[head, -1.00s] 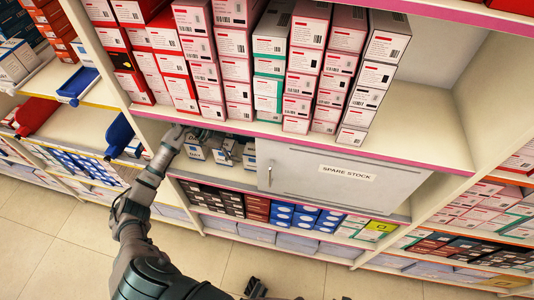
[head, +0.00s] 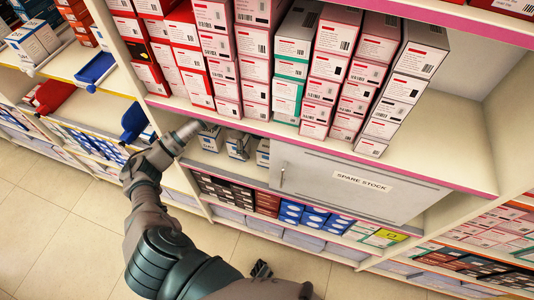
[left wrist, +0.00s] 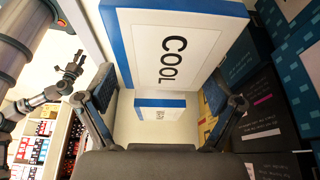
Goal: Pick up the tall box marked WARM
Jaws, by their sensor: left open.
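My left gripper (head: 192,130) is at the left end of the lower compartment, beside white-grey boxes (head: 238,145). In the left wrist view my left gripper (left wrist: 160,92) is open, one finger at each side, with nothing held. A white box with blue edges marked COOL (left wrist: 172,55) is large above the fingers. A smaller white and blue box (left wrist: 158,107) lies farther in between the fingers; its small label appears upside down and I cannot read it surely. I cannot make out WARM anywhere. My right gripper (left wrist: 72,68) shows small at the left.
A grey SPARE STOCK door (head: 350,182) closes the compartment part to the right. Stacked red and white boxes (head: 240,60) fill the shelf above. Dark teal and black boxes (left wrist: 280,90) stand right of the fingers. A blue tray (head: 95,68) sits on the left shelf.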

